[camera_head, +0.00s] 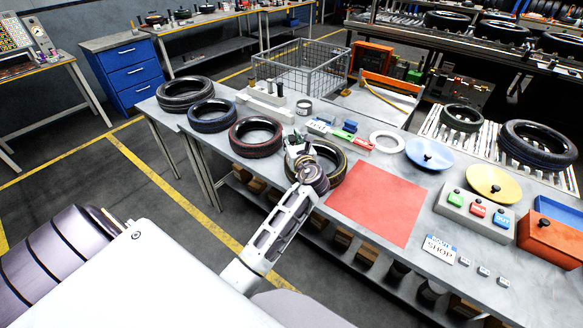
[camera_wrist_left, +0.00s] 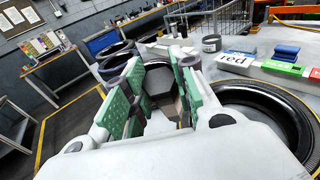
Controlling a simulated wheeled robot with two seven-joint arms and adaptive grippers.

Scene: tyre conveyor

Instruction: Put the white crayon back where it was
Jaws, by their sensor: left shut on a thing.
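My left gripper (camera_head: 297,148) is over the front of the table, beside the nearest tyre (camera_head: 330,166). In the left wrist view its green-padded fingers (camera_wrist_left: 155,88) are closed on a faceted piece, which I take for the white crayon (camera_wrist_left: 158,80). It looks grey in shade and is mostly hidden by the fingers. I cannot make it out in the head view. My right gripper is out of view.
Several tyres (camera_head: 255,137) lie along the table's left part. A wire basket (camera_head: 300,70), white blocks with dark pegs (camera_head: 265,103) and a small can (camera_head: 304,106) stand behind. A button box (camera_head: 474,212) is farther right.

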